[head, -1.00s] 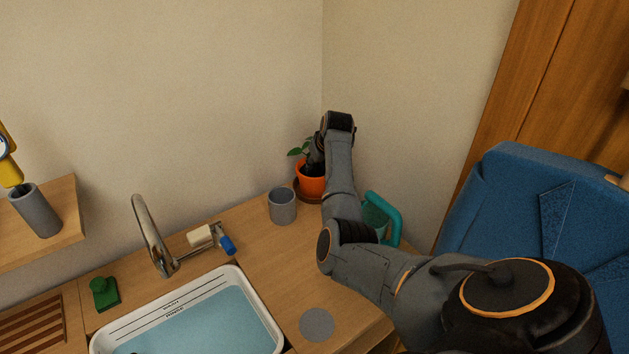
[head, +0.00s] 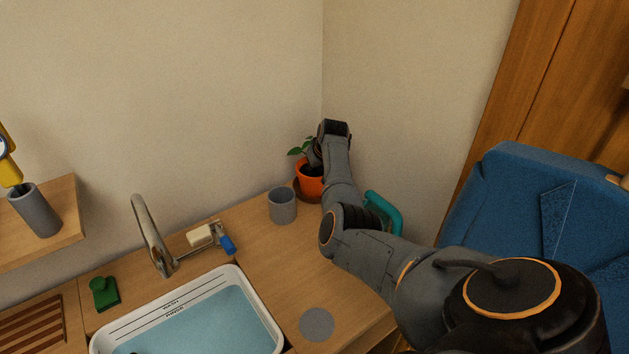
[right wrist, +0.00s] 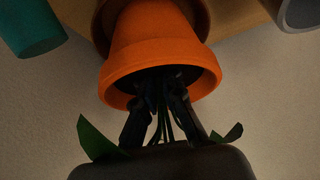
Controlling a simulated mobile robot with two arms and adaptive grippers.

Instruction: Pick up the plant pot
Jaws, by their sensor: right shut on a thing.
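The plant pot (head: 310,184) is orange with a green plant in it. It stands upright in the back corner of the counter, at a brown saucer (head: 299,196). My right gripper (head: 314,164) reaches down from above at the pot's mouth. In the right wrist view, the pot (right wrist: 150,55) shows its rim and side, and the fingers of the gripper (right wrist: 162,98) are shut among the plant's stems inside the rim. The fingertips are dark and partly hidden in the pot. I see no clear gap under the pot. My left gripper is not in view.
A grey cup (head: 282,206) stands left of the pot. A teal watering can (head: 384,213) stands right, partly behind my arm. The walls are close behind. A sink basin (head: 262,318), faucet (head: 152,235) and grey disc (head: 317,324) lie nearer; a blue chair (head: 540,220) is right.

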